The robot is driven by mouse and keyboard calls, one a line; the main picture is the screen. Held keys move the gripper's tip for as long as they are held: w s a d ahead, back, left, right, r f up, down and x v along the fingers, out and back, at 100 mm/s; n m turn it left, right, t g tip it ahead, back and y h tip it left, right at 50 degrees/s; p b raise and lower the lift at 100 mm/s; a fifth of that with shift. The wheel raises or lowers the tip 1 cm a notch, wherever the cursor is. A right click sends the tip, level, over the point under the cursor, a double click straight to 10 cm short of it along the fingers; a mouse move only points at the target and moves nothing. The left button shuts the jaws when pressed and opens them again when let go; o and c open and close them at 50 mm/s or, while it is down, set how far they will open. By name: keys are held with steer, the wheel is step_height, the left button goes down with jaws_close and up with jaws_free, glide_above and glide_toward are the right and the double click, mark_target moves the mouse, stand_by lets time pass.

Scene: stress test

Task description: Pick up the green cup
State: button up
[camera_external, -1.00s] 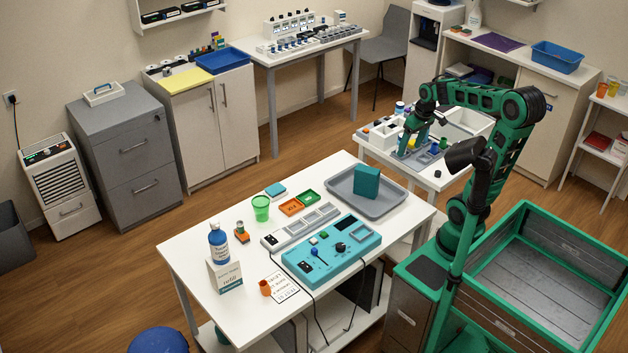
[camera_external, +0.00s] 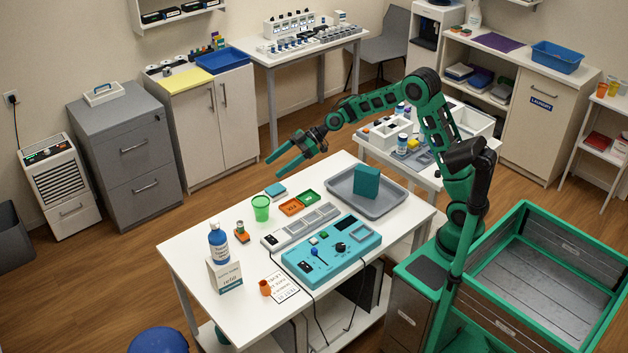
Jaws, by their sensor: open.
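The green cup (camera_external: 260,209) stands upright on the white table (camera_external: 197,251), near its back edge and left of the small orange and green trays. It is translucent bright green. My gripper (camera_external: 272,168) is open and empty, with its green fingers pointing left. In the picture it hangs above and slightly right of the cup, clearly apart from it. My arm reaches in from the right over the back of the table.
Beside the cup are a small orange-and-dark item (camera_external: 241,233), an orange tray (camera_external: 291,207) and a blue block (camera_external: 275,190). A blue bottle (camera_external: 219,243) stands front left. A grey tray (camera_external: 385,207) holds a teal block (camera_external: 367,182). A teal panel (camera_external: 330,250) lies in the middle.

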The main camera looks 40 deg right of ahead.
steer(key=a, duration=0.3)
glide_toward(255, 211)
steer(key=shift+w+d+f+n+y, duration=0.15)
steer(key=shift+w+f+n+y, duration=0.2)
steer(key=shift+w+f, duration=0.2)
steer(key=shift+f, duration=0.15)
steer(key=x, duration=1)
steer(key=shift+a+f, duration=0.2)
steer(key=shift+a, duration=0.1)
steer(key=c, duration=1.1)
steer(key=shift+r, duration=0.1)
